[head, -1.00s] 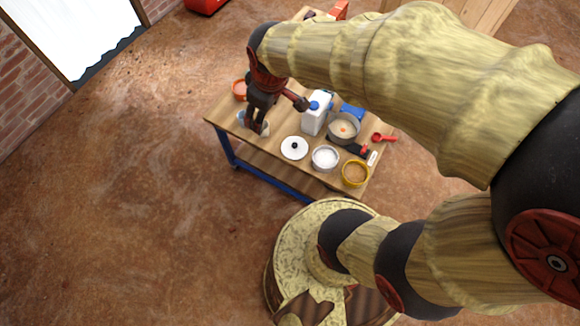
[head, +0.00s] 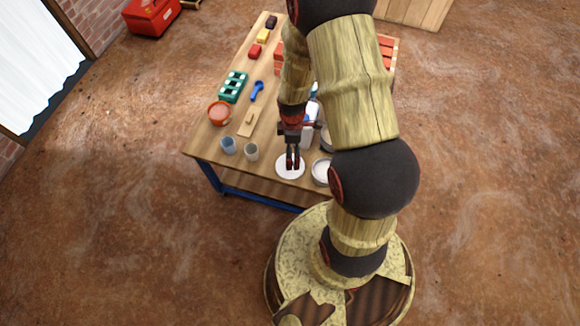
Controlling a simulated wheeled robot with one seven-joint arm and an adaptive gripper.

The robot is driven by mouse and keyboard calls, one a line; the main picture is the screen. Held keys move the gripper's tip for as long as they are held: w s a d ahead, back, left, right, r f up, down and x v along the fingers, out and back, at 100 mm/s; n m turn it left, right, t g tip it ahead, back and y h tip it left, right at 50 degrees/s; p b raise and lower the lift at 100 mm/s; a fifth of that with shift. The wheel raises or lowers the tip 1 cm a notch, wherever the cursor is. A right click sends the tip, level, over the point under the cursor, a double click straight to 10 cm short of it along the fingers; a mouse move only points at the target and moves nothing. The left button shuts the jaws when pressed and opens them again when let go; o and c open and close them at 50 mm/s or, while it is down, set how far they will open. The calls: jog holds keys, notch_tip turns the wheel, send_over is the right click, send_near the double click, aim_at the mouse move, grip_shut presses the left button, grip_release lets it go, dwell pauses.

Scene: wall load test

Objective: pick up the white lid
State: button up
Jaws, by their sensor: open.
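The white lid (head: 281,172) is a flat round disc near the front edge of the wooden table. My gripper (head: 292,166) points down over the lid, its two dark fingers covering the lid's middle. The lid's dark knob is hidden behind the fingers. The fingers look slightly apart, with the knob's place between or under them. I cannot tell whether they touch the lid.
A white-filled round dish (head: 321,172) sits just right of the lid. A blue-grey cup (head: 228,145) and a beige cup (head: 251,151) stand to its left. My arm hides the table's right part.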

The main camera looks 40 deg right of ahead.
aim_at(280, 164)
notch_tip(280, 164, down, 11)
jog(key=b, duration=0.3)
jog(key=shift+f+b, duration=0.1)
jog(key=shift+b, duration=0.2)
jog(key=c, duration=1.4)
